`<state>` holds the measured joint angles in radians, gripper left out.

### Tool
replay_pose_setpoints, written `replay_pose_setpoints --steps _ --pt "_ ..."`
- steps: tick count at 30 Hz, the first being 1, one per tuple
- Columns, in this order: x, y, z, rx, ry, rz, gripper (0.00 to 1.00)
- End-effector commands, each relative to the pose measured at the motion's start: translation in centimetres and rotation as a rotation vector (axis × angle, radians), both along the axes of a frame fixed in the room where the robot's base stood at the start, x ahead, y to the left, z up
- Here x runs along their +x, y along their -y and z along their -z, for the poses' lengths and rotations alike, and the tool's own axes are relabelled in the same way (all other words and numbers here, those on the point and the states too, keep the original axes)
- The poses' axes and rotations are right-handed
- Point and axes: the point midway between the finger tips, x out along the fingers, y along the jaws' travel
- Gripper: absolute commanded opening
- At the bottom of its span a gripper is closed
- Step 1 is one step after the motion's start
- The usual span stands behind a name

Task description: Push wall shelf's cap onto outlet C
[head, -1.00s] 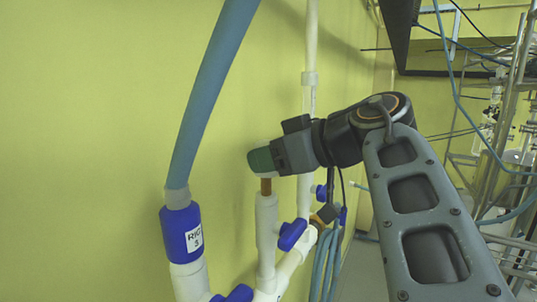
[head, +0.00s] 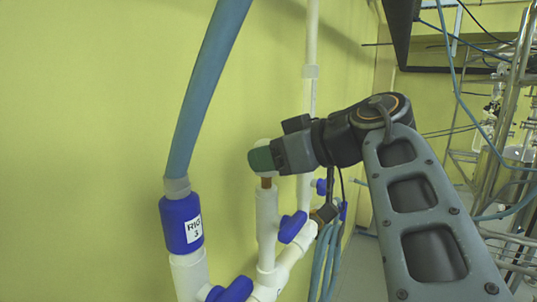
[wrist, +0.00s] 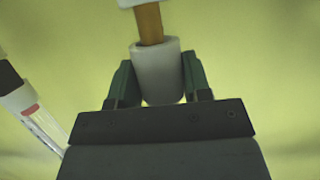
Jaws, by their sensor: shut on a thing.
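My gripper (head: 262,158) is shut on a white cap, with a green finger on each side. In the wrist view the white cap (wrist: 157,72) sits between the fingertips (wrist: 157,82). A brown stub (wrist: 149,24) meets the cap's open end there. I cannot tell how deep the stub is inside it. In the head view the brown stub (head: 266,182) shows as a short length below the fingers, on top of an upright white pipe (head: 267,215). The cap is mostly hidden by the fingers in the head view. No letter is readable on this outlet.
A blue hose (head: 205,95) enters a blue coupling (head: 181,224) labelled RIG 3 at left. Blue valve handles (head: 292,227) and coiled blue tubing (head: 325,260) sit near the pipe. A yellow-green wall (head: 80,150) stands close behind. Metal framing (head: 510,140) is at right.

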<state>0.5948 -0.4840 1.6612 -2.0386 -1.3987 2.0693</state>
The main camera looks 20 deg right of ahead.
Motion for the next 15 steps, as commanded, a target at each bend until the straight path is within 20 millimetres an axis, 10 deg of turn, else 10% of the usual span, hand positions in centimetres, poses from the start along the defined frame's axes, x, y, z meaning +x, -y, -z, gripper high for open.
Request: replay_pose_setpoints --steps 15 --pt "0.0 0.0 1.4 0.001 -0.001 0.0 0.2"
